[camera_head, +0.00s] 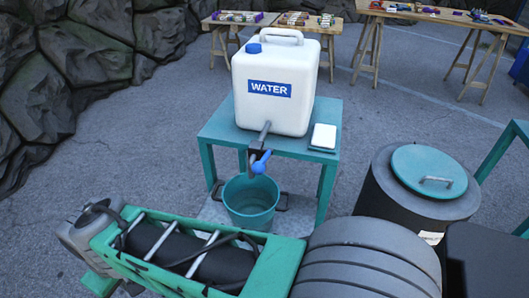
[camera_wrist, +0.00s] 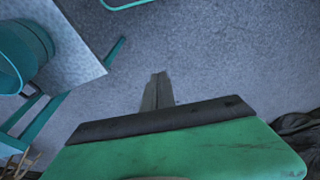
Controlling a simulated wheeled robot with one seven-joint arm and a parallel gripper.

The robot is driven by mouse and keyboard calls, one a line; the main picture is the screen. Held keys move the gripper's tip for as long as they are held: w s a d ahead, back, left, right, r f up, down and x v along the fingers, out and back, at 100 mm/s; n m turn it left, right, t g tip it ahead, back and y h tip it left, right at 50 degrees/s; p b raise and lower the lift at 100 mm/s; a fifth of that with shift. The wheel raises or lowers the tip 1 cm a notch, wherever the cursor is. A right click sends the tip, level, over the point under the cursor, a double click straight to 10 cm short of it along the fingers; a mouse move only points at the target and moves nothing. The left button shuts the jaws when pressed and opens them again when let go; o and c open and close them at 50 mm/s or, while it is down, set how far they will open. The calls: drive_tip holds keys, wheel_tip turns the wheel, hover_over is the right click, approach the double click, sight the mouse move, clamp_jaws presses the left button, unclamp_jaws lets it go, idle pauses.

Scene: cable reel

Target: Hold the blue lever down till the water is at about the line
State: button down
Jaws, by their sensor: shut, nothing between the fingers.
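The blue lever (camera_head: 261,162) is on the grey tap of the white water container (camera_head: 272,90), in the head view. The container stands on a teal table (camera_head: 222,128). A teal bucket (camera_head: 250,207) stands below the tap; it shows in part at the left of the wrist view (camera_wrist: 30,45). I see no stream from the tap, and cannot make out a water level or line in the bucket. My gripper (camera_wrist: 158,77) is shut and empty over bare ground in the wrist view, apart from the bucket. In the head view its fingers are not visible, and the lever is out of the wrist view.
A white pad (camera_head: 323,136) lies on the table, right of the container. A dark barrel with a teal lid (camera_head: 428,172) stands at the right. Rocks (camera_head: 60,80) line the left. Trestle tables (camera_head: 400,12) with small items stand behind. Open paving lies between.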

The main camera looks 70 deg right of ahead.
drive_tip(key=w+d+r+m+g+h+p, duration=0.2)
drive_tip(key=w+d+r+m+p, duration=0.1)
drive_tip(key=d+r+m+p, duration=0.8)
wheel_tip(320, 180, up, 14)
drive_tip(key=m+g+y+p, duration=0.1)
drive_tip(key=m+g+p, duration=0.55)
drive_tip(key=m, duration=1.65)
hover_over(258, 162)
drive_tip(key=w+a+p, duration=0.1)
drive_tip(key=w+p, duration=0.1)
drive_tip(key=w, duration=0.3)
drive_tip(key=t, duration=0.2)
drive_tip(key=shift+w+a, duration=0.25)
drive_tip(key=b+x, duration=0.1)
drive_tip(key=x, duration=0.3)
drive_tip(key=b+x, duration=0.1)
drive_tip(key=x, duration=0.4)
drive_tip(key=b+x, duration=0.1)
drive_tip(key=x, duration=0.4)
drive_tip(key=shift+w+a+f, duration=0.1)
drive_tip(key=shift+w, duration=0.3)
